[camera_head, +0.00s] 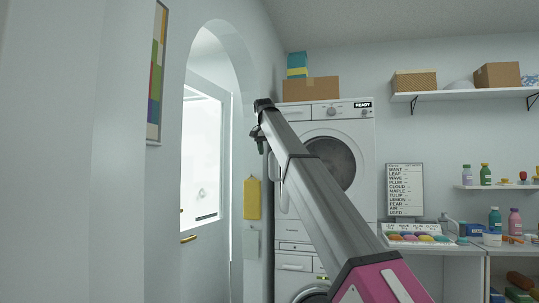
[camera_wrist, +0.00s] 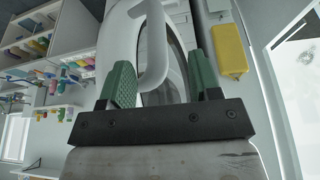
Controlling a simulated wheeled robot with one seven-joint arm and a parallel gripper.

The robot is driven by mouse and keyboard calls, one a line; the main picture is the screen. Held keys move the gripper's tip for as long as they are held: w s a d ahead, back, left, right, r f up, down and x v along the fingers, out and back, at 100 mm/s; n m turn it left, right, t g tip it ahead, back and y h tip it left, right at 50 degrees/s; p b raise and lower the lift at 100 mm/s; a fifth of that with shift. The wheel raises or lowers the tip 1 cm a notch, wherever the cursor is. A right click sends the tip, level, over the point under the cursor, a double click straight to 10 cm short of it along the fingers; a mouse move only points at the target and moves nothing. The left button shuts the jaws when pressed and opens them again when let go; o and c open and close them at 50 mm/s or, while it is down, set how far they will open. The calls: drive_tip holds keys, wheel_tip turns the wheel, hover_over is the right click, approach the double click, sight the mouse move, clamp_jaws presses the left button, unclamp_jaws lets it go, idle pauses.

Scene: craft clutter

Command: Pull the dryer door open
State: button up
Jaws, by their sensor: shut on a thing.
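The white dryer (camera_head: 357,110) stands stacked on a washer, with a round dark window or opening (camera_head: 335,158) in its front. My arm crosses in front of its left part and hides much of the door area. In the wrist view, my gripper (camera_wrist: 160,78) has its green fingers on either side of a curved white handle (camera_wrist: 154,45) and is shut on it. The white door rim (camera_wrist: 118,38) and dark glass (camera_wrist: 176,62) lie behind the handle.
The washer (camera_head: 295,247) is below. A yellow item (camera_head: 252,199) hangs on the wall at left, beside an archway with a glazed door (camera_head: 201,160). A cardboard box (camera_head: 311,89) sits on top. A cluttered counter (camera_head: 440,251) and shelves are at right.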

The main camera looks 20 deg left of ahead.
drive_tip(key=a+v, duration=0.1)
drive_tip(key=v, duration=0.7)
drive_tip(key=shift+w+a, duration=0.35)
drive_tip(key=shift+a, duration=0.05)
idle(0.3)
